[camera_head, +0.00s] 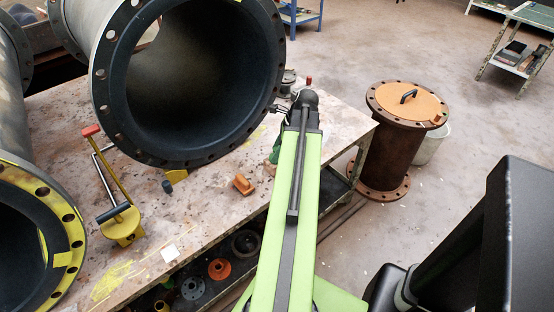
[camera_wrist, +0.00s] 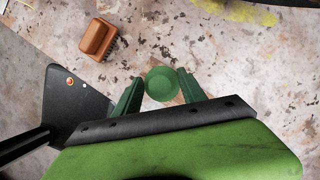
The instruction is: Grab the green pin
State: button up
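The green pin (camera_wrist: 161,84) stands on the paint-stained table, its round top facing the wrist camera. My gripper (camera_wrist: 160,80) has its two green fingers on either side of the pin. The fingers are apart, with a narrow gap seeming to show between each fingertip and the pin. The pin's lower part is hidden below its top. In the head view, my arm covers most of this spot; a dark green piece (camera_head: 275,151) shows at its left edge, and I cannot tell whether it is pin or finger.
An orange brush (camera_wrist: 98,39) lies near the gripper. A large rubber-lined pipe (camera_head: 190,80) and a yellow tool with a red-tipped handle (camera_head: 122,226) are on the table (camera_head: 215,205). A rusty capped pipe (camera_head: 392,150) stands on the floor at right.

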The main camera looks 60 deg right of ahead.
grip_shut()
jog(key=shift+r, duration=0.1)
notch_tip(320, 180, up, 5)
jog(key=p, duration=0.4)
jog(key=shift+f+p, duration=0.2)
jog(key=shift+p, duration=0.2)
jog(key=s+d+r+p, duration=0.6)
jog(key=d, duration=0.3)
jog(key=shift+s+d, duration=0.35)
